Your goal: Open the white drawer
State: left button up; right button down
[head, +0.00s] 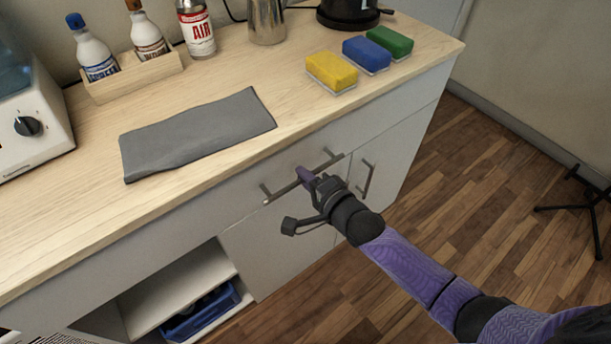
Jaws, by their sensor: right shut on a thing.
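The white drawer (228,196) is in the front of the counter, under the wooden top, in the head view. Its long metal bar handle (283,191) runs along the drawer front. My right gripper (306,179) is at the middle of this handle and shut on it. The gripper's body hides part of the handle and of the drawer front. I see no clear gap between the drawer front and the counter. My left gripper is not in view.
A cupboard door with a metal handle (368,178) is right of my gripper. An open shelf (175,290) holds a blue crate (206,312). On the counter lie a grey cloth (196,133) and three sponges (332,72).

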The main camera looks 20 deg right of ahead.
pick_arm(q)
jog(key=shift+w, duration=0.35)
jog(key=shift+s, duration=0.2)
pick_arm(e)
jog(key=shift+s, duration=0.1)
